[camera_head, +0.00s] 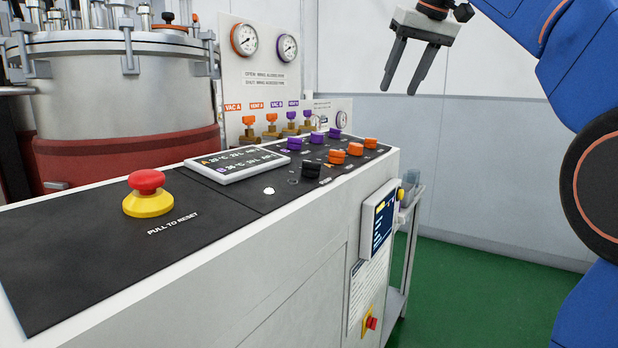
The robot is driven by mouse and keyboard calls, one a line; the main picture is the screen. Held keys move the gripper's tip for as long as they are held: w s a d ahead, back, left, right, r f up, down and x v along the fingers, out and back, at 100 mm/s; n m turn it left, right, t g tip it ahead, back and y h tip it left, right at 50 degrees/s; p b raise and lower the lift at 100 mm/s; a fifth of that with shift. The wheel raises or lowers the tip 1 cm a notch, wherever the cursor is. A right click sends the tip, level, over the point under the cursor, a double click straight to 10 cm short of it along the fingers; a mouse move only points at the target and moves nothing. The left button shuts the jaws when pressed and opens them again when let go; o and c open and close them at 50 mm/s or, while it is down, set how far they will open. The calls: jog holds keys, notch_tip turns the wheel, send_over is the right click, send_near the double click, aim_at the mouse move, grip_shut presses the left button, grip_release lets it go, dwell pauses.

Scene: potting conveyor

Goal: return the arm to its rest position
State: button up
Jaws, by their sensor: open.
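My gripper (407,68) is at the top of the head view, right of the two gauges. Its two dark fingers hang down from a pale grey body, apart and with nothing between them. It is in the air above the far end of the control console (290,220), and appears clear of it. My blue arm fills the right side of the view. Part of the arm is cut off by the frame's edges.
The console carries a red emergency button (147,182) on a yellow base, a display (236,163) and several coloured knobs (337,156). A steel vessel (125,90) stands behind, left. A grey cart (402,255) stands beyond the console. Green floor (470,295) is open at right.

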jog(key=s+d+f, duration=0.1)
jog(key=s+f, duration=1)
jog(key=f, duration=0.5)
jog(key=s+d+f+m+h, duration=0.1)
jog(key=s+f, duration=1)
jog(key=f, duration=0.6)
jog(key=s+d+f+h, duration=0.1)
jog(key=s+f, duration=1)
jog(key=f, duration=0.5)
jog(key=shift+d+f+g, duration=0.3)
jog(key=shift+f+g, duration=0.1)
